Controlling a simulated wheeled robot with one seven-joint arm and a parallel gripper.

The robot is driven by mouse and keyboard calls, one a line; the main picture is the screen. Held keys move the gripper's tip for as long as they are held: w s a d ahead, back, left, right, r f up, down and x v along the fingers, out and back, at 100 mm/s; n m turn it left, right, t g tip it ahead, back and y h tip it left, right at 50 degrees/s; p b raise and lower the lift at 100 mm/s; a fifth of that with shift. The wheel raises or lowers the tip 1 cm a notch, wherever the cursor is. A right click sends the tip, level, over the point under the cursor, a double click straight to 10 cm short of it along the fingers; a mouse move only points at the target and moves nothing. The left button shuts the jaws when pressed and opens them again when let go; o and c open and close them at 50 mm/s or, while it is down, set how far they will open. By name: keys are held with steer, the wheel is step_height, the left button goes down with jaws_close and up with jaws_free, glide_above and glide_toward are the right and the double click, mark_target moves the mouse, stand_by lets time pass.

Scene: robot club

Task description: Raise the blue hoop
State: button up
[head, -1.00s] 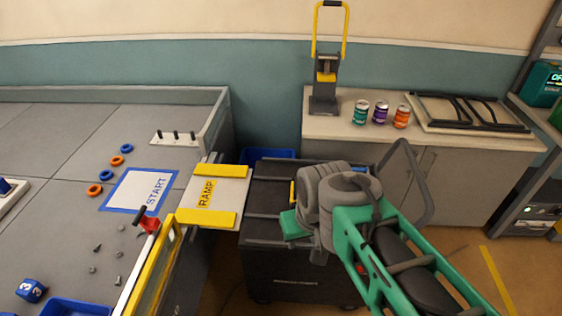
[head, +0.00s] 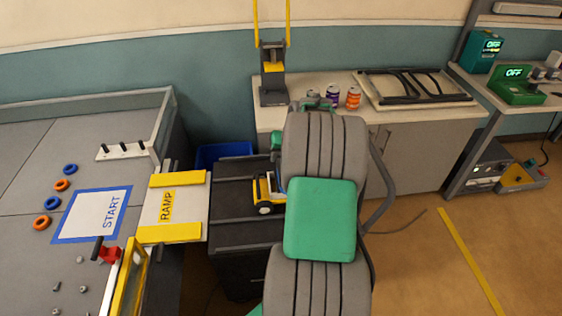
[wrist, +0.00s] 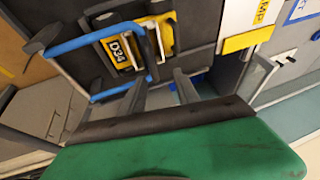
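The blue hoop (wrist: 95,36) shows in the wrist view as a bent blue bar beside a small yellow vehicle (wrist: 125,46) marked D34. The vehicle also shows in the head view (head: 266,194), on a dark ribbed cart top, partly hidden by my arm. My gripper (wrist: 162,73) shows in the wrist view as two grey fingers standing apart, with nothing seen between them. The fingers are near the hoop's lower end; I cannot tell whether they touch it. In the head view my arm hides the gripper and most of the hoop.
The ramp (head: 170,206) with yellow edges joins the dark cart (head: 235,235) to the grey field table (head: 25,140). A cabinet (head: 410,155) with cans and a yellow-handled press stands behind.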

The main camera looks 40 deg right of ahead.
steer(key=x, duration=0.2)
steer(key=d+x, duration=0.1)
steer(key=x, duration=0.2)
steer(key=d+p+x, duration=0.1)
steer(key=x, duration=0.2)
steer(key=shift+s+f, duration=0.2)
steer(key=shift+f, duration=0.05)
jaws_close()
stand_by(1.0)
